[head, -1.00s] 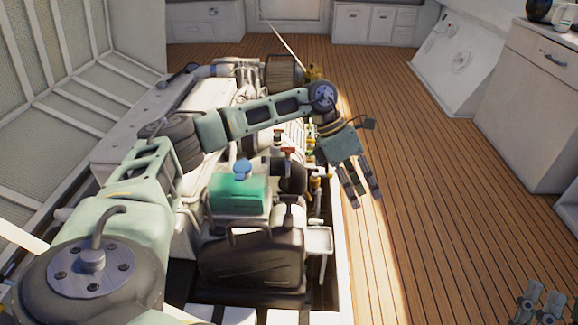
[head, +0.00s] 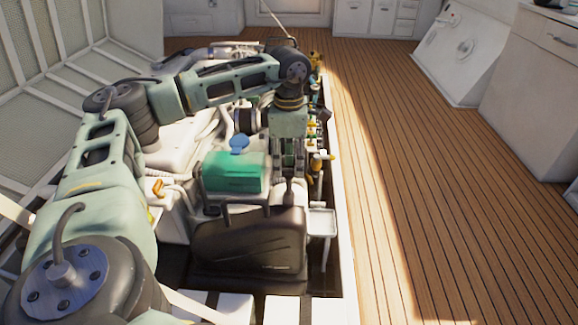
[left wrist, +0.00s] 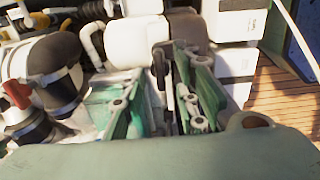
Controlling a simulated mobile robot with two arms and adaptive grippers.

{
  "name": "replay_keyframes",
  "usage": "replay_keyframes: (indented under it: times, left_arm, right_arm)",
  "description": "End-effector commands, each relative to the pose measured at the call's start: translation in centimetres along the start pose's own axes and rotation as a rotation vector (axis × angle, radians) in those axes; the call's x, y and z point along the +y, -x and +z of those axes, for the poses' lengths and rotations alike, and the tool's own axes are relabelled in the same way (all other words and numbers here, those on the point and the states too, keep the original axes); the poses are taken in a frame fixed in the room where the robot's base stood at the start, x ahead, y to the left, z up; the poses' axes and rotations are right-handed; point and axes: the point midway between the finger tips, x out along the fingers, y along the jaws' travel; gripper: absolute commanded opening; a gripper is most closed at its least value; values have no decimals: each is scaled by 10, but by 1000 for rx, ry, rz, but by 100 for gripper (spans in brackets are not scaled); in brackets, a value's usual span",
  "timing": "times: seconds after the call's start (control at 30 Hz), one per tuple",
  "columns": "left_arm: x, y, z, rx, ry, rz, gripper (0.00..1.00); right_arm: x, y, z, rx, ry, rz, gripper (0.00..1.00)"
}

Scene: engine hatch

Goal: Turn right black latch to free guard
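My left gripper (head: 288,170) points down over the engine, just right of the teal box (head: 232,178) with the blue cap. Its two fingers stand apart with a gap between them, and nothing shows held. The left wrist view shows the green fingers (left wrist: 165,105) apart, with dark and white parts beyond. A black moulded cover (head: 250,242) sits in front of the gripper; a small dark post (head: 288,195) rises behind its right end. I cannot tell for sure which part is the right black latch or the guard; the fingers may hide it. My right gripper is out of view.
Yellow-handled valves (head: 318,162) stand close right of the fingers. A small white tray (head: 321,222) is by the hatch's right edge. An orange handle (head: 158,188) lies left of the teal box. The wooden floor (head: 430,180) at the right is clear.

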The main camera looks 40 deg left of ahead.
Motion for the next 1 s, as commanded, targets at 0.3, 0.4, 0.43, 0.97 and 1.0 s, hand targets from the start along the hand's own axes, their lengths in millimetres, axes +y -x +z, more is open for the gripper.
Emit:
replay_keyframes:
  times: [0.3, 0.4, 0.43, 0.97, 1.0]
  left_arm:
    - [0, -13, 0, -1, 1, 0, 28]
    - [0, -12, 0, -1, 1, 0, 28]
    - [0, -12, 0, -2, 1, 0, 26]
    - [0, -12, 0, -2, 1, 0, 0]
    - [0, -12, 0, -2, 2, 0, 0]
  right_arm:
    - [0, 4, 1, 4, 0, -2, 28]
    - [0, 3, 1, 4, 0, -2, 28]
    - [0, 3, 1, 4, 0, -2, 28]
    - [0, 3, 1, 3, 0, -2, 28]
    - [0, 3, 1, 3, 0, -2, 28]
